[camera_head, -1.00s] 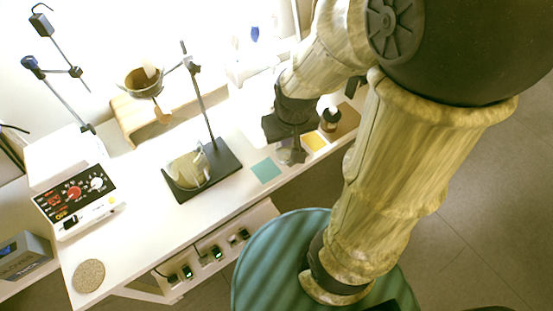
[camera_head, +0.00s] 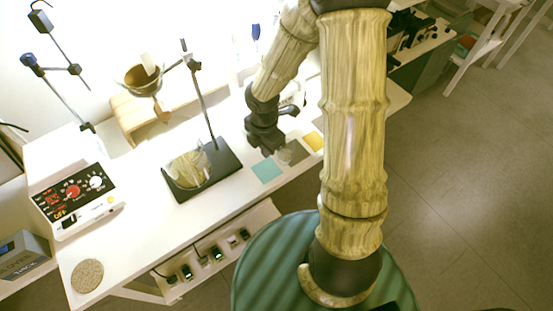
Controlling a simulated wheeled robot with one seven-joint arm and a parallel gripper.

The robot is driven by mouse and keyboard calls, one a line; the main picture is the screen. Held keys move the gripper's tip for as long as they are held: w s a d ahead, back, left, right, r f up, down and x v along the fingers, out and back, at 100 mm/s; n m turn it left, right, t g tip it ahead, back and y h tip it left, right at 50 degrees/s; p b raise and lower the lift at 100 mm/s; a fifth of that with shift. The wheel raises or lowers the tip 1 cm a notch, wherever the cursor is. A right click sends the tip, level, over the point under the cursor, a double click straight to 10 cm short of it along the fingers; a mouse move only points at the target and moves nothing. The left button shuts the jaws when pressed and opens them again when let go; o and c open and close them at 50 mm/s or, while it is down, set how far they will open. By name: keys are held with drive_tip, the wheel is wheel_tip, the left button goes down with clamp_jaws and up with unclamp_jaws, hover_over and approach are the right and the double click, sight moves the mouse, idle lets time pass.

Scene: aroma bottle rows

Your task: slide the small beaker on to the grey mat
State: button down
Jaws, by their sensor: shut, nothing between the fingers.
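The grey mat (camera_head: 294,152) lies near the table's front edge, between a teal mat (camera_head: 266,171) and a yellow mat (camera_head: 314,141). A faint, clear shape shows over the grey mat's left part. It may be the small beaker, but it is too small and pale to be sure. My gripper (camera_head: 268,150) points down just left of the grey mat and behind the teal mat. It is shut and empty. My arm hides part of the table to the right.
A dark stand base (camera_head: 227,160) with a round glass dish is left of my gripper. A hotplate with dials (camera_head: 75,200) and a cork disc (camera_head: 87,275) are farther left. The table between them is clear.

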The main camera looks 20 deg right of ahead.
sight(276, 166)
drive_tip(key=shift+f, duration=0.1)
wheel_tip(276, 166, down, 10)
drive_tip(key=b, duration=0.4)
drive_tip(key=shift+r, duration=0.25)
drive_tip(key=shift+d+f, duration=0.15)
drive_tip(key=shift+f, duration=0.05)
drive_tip(key=shift+w+d+p, duration=0.3)
drive_tip(key=shift+w+d, duration=0.1)
drive_tip(key=shift+d, duration=0.45)
drive_tip(key=shift+w+d+p, duration=0.3)
drive_tip(key=shift+w+d, duration=0.1)
drive_tip(key=shift+d, duration=0.45)
drive_tip(key=shift+r, duration=0.1)
